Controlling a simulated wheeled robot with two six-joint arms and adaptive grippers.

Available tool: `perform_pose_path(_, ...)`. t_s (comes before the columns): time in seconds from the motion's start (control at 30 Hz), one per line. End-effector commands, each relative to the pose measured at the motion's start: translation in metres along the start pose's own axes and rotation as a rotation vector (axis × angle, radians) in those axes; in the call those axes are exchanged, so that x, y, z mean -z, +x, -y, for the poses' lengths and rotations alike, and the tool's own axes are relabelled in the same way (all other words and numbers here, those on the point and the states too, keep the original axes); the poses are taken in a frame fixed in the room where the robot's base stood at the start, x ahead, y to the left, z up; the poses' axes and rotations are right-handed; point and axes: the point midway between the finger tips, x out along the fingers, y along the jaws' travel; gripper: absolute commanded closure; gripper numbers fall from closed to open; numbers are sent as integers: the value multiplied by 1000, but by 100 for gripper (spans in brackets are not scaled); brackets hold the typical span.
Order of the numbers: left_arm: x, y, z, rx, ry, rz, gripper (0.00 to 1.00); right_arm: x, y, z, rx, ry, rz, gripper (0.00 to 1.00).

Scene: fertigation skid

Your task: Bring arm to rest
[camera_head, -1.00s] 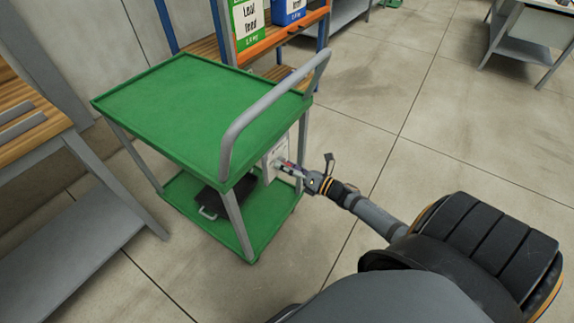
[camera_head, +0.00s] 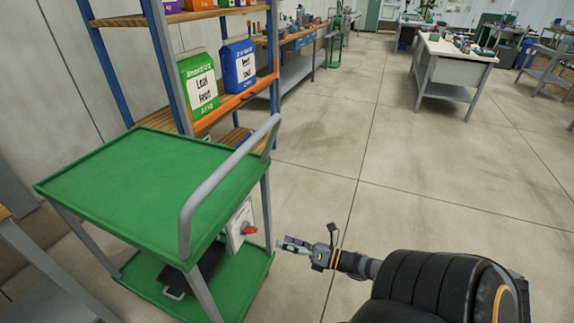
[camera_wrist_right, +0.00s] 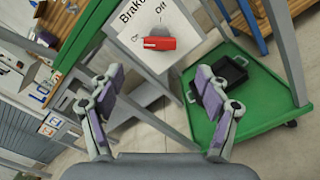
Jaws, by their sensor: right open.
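My right gripper (camera_head: 283,243) is open and empty, beside the green cart (camera_head: 130,175) and apart from it. The wrist view shows its two fingers spread (camera_wrist_right: 156,82) with nothing between them. Ahead of the fingers is a white panel (camera_wrist_right: 172,22) with the words "Brake", "On" and "Off". A red knob (camera_wrist_right: 158,43) sits on it, its handle lying roughly level in the wrist view. The panel (camera_head: 236,222) and the red knob (camera_head: 249,230) also show on the cart's side in the head view. My left gripper is not in view.
A dark tray (camera_head: 195,270) lies on the cart's lower shelf. A rack with a green bag (camera_head: 198,85) and a blue bag (camera_head: 239,66) stands behind the cart. A white-topped workbench (camera_head: 455,50) is at the back right. The floor (camera_head: 420,170) between is clear.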

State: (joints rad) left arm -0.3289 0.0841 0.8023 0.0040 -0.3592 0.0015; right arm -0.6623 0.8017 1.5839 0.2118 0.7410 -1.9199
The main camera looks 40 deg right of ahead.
Motion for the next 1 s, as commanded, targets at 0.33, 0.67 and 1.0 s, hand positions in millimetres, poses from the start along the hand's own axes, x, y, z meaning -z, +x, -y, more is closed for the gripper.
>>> perform_pose_path(0.33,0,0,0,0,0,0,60,1,0,3,9,10,1,24)
perform_pose_path(0.67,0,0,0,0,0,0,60,114,-72,164,644,877,200,24)
perform_pose_path(1.0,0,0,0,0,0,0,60,330,-174,195,1287,1771,771,24)
